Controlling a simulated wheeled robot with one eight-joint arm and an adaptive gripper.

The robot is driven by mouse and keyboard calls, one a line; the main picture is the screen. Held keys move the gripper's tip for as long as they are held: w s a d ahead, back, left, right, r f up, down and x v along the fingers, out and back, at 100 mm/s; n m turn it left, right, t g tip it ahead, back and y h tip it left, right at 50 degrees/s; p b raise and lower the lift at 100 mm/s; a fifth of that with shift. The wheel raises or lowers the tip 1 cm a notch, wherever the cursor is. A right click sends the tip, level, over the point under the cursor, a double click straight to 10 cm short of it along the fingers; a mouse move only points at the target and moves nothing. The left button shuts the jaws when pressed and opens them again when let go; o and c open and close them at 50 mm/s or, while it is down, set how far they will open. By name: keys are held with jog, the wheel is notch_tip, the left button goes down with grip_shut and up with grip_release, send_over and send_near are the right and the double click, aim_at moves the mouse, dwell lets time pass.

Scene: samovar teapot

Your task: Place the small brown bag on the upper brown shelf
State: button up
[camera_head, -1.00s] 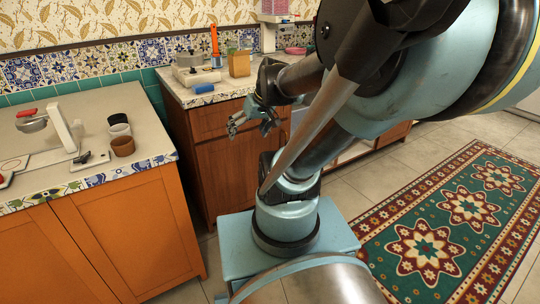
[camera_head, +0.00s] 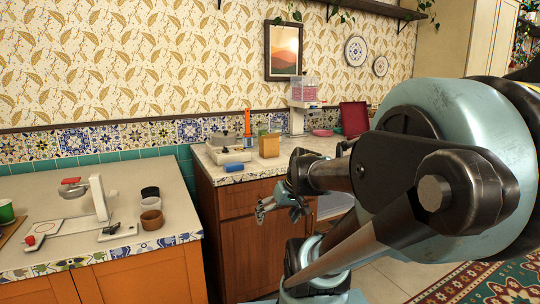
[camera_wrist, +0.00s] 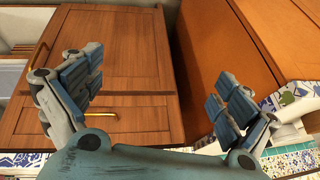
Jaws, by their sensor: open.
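A small tan-brown upright object (camera_head: 268,146), which looks like the brown bag, stands on the far counter near the tiled wall. It is too small to make out in detail. A dark brown shelf (camera_head: 372,10) runs along the wall at the top of the head view, with trailing plants on it. My gripper (camera_head: 281,208) is open and empty, in front of the cabinet below the far counter's edge. In the wrist view my gripper (camera_wrist: 155,98) has its fingers spread, with wooden cabinet doors beyond them. The bag is not seen in the wrist view.
The far counter (camera_head: 210,172) also holds a blue roll (camera_head: 234,168), an orange-handled tool (camera_head: 247,125), a white scale-like stand (camera_head: 300,118) and a dark red board (camera_head: 354,118). The near left counter (camera_head: 180,215) bears several cups.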

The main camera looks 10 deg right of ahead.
jog(key=w+a+r+n+t+y, duration=0.25)
jog(key=w+r, duration=0.35)
jog(key=w, duration=0.5)
jog(key=m+t, duration=0.1)
jog(key=t, duration=1)
send_near(272, 139)
jog(key=shift+g, duration=0.25)
jog(key=x, duration=0.7)
jog(key=shift+w+r, duration=0.15)
jog(key=shift+r, duration=0.25)
jog(key=shift+f+x, duration=0.2)
jog(key=shift+x, duration=2.6)
jog(key=c, duration=1.4)
